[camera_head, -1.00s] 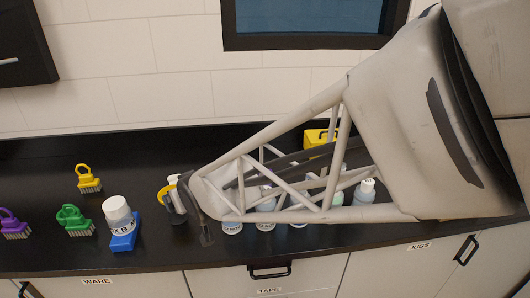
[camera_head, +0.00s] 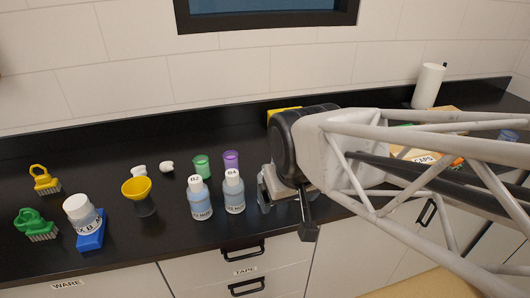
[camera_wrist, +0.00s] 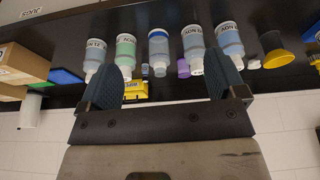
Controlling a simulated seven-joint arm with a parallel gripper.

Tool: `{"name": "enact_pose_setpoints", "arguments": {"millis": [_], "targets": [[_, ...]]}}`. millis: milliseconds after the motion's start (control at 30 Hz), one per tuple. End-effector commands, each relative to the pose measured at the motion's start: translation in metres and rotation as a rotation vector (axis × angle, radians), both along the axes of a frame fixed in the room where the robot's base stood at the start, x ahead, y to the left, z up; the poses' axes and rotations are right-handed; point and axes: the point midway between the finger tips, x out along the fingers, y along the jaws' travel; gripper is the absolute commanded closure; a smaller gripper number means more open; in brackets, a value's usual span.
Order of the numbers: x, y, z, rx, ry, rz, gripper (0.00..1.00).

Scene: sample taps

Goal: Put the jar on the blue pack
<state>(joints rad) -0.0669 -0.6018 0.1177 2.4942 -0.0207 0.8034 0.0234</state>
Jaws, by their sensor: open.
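A white jar (camera_head: 80,208) with a dark-lettered label stands on the blue pack (camera_head: 91,238) at the left of the black counter. It looks slightly tilted in the head view. The pack's blue front and side show under it. My gripper (camera_head: 285,208) is over the counter well to the right of the jar, past two blue bottles. In the wrist view my gripper (camera_wrist: 168,72) is open, with its two dark pads apart and nothing held between them. The jar and pack are not clearly seen in the wrist view.
Two labelled bottles (camera_head: 216,196) stand left of my gripper. A yellow funnel (camera_head: 137,190) stands between them and the jar. Green (camera_head: 36,224) and yellow (camera_head: 45,180) brushes are at far left. A paper roll (camera_head: 428,86) stands at back right. Several bottles (camera_wrist: 193,48) show in the wrist view.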

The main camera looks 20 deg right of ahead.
Motion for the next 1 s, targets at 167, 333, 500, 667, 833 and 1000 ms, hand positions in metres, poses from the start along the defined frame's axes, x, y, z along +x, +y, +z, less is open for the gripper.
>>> {"name": "enact_pose_setpoints", "arguments": {"millis": [167,333,500,667,833,1000], "targets": [[-0.030,-0.018,0.003,0.003,0.068,-0.057,0.10],[-0.041,-0.024,0.004,0.004,0.095,-0.075,0.10],[-0.042,-0.024,0.004,0.004,0.098,-0.076,0.10],[-0.041,-0.024,0.004,0.004,0.098,-0.075,0.10],[-0.041,-0.024,0.004,0.004,0.097,-0.075,0.10],[-0.041,-0.024,0.004,0.004,0.097,-0.075,0.10]]}}
